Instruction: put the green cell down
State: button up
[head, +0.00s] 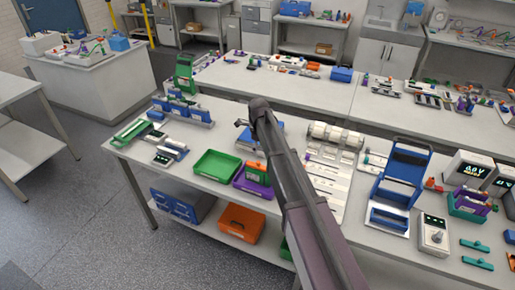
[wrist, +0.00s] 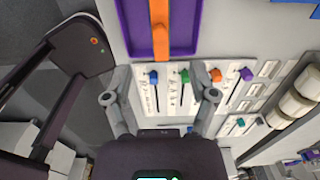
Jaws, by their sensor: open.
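My gripper (wrist: 160,97) is open in the wrist view, its two grey fingers spread wide with nothing held between them. Beyond the fingertips is a white panel (wrist: 168,98) with a row of slots and coloured ends. A green-ended piece (wrist: 184,76) sits in that row, between a blue-ended one (wrist: 153,77) and an orange-ended one (wrist: 215,75). Another green end (wrist: 240,122) shows lower right. I cannot tell which of these is the green cell. In the head view my arm crosses the bench and hides part of it.
A purple tray (wrist: 122,25) with an orange bar lies at the top of the wrist view. In the head view, a green tray (head: 214,180) stands left of my arm. A blue stand (head: 402,168) and a white meter (head: 433,238) stand right of it.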

jog(key=s+d+n, duration=2.2)
jog(key=s, duration=0.4)
jog(key=shift+d, duration=0.3)
notch_tip(320, 180, down, 6)
jog(key=b, duration=0.5)
jog(key=shift+r+b, duration=0.1)
jog(key=shift+b, duration=0.3)
dwell(0.3)
